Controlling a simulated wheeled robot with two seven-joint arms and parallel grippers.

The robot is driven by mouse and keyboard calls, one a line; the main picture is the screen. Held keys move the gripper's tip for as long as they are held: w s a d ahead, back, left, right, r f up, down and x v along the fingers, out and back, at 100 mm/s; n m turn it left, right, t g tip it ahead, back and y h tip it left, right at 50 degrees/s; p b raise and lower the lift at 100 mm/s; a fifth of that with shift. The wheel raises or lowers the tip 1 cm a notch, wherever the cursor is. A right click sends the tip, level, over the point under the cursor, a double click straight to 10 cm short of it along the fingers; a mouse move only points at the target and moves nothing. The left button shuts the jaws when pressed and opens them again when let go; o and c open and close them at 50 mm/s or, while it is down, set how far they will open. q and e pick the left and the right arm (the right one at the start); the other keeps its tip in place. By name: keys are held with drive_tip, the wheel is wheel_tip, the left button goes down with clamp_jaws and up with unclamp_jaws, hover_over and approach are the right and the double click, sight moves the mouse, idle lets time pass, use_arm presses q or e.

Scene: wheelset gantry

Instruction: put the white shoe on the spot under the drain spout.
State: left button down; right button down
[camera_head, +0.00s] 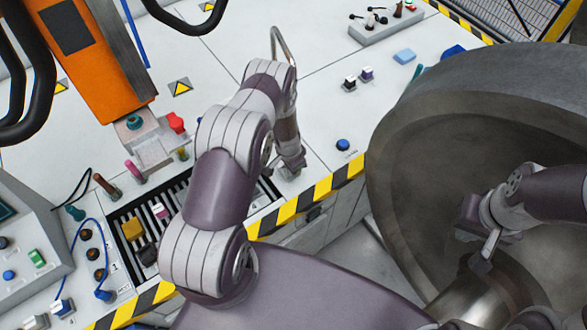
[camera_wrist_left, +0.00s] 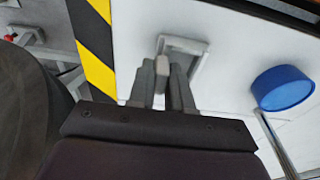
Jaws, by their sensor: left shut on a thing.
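My left gripper (camera_head: 290,168) points down near the striped front edge of the white deck. It is shut on a pale piece, which I take to be the white shoe (camera_wrist_left: 188,48); the fingers (camera_wrist_left: 170,82) hide part of it. The piece is close to the deck surface, and I cannot tell whether it touches. A bent metal pipe, apparently the drain spout (camera_head: 284,42), rises behind my left forearm, which hides its lower part. The spot under it is not clearly seen. My right gripper (camera_head: 484,252) is by the wheel and axle; its jaw opening is unclear.
A large grey wheel (camera_head: 405,165) fills the right side. A blue knob (camera_head: 343,145) stands right of my left gripper. A slotted tray (camera_head: 117,218) with small coloured parts lies left of my arm. An orange column (camera_head: 85,60) stands at upper left. The deck behind the blue knob is mostly clear.

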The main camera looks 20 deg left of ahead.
use_arm(q)
drive_tip(key=shift+s+f+b, duration=0.1)
drive_tip(key=shift+f+b, duration=0.05)
drive_tip(key=shift+b, duration=0.15)
drive_tip(key=c, duration=1)
unclamp_jaws()
drive_tip(key=shift+c, duration=0.2)
